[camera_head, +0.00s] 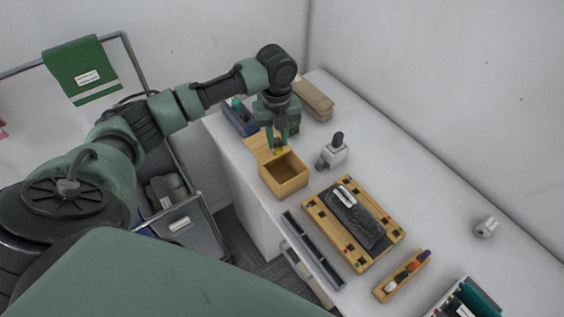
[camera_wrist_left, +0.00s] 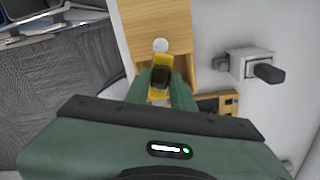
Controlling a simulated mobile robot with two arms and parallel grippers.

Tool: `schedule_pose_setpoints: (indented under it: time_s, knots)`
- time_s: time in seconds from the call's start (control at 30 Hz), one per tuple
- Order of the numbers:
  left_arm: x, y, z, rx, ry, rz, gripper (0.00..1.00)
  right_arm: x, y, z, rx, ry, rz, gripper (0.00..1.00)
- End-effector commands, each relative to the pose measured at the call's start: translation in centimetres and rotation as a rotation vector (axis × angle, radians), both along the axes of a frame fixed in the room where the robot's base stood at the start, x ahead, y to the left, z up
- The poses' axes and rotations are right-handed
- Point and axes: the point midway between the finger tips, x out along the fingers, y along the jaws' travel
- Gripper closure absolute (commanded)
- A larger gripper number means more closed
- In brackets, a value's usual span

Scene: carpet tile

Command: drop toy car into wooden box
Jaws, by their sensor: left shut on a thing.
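The wooden box (camera_head: 285,184) stands on the white table with its top open. Its lid (camera_head: 259,147) is folded back on the far side, and the wood shows in the left wrist view (camera_wrist_left: 152,22). My left gripper (camera_head: 277,150) reaches down over the box's far edge and is shut on the toy car. The toy car (camera_head: 280,150) shows as a small yellow patch between the fingers. In the left wrist view the toy car (camera_wrist_left: 160,64) is yellow with a dark middle. The box's inside is partly hidden by the gripper. My right gripper is not in view.
A grey block with a dark handle (camera_head: 334,153) stands right of the box. A wooden tray with a dark pouch (camera_head: 321,206) and a pen holder (camera_head: 382,292) lie nearer. A brown packet (camera_head: 313,97) and blue container (camera_head: 239,117) are behind. The table's right side is mostly clear.

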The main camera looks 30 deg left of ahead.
Motion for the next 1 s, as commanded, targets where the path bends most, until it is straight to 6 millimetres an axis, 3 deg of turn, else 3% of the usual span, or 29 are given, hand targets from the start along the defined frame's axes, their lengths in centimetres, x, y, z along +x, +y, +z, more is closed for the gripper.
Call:
schedule_pose_setpoints:
  time_s: [0.2, 0.5, 0.53, 0.6, 1.0]
  knots:
    - [0.0, 0.0, -1.4, 0.0, 0.0, -0.001, 1.0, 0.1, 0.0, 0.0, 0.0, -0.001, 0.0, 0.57]
    - [0.0, 0.0, -1.6, 0.0, 0.0, -0.001, 1.0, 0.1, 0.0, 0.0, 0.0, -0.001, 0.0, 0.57]
    - [0.0, 0.0, -1.6, 0.0, 0.0, -0.001, 0.68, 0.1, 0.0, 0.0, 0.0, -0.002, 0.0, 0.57]
    - [0.0, 0.0, -1.5, 0.0, 0.0, -0.001, 0.51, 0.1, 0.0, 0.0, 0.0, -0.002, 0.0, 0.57]
    - [0.1, 0.0, -1.0, -0.001, -0.004, -0.001, 0.51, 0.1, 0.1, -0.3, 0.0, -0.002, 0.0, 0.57]
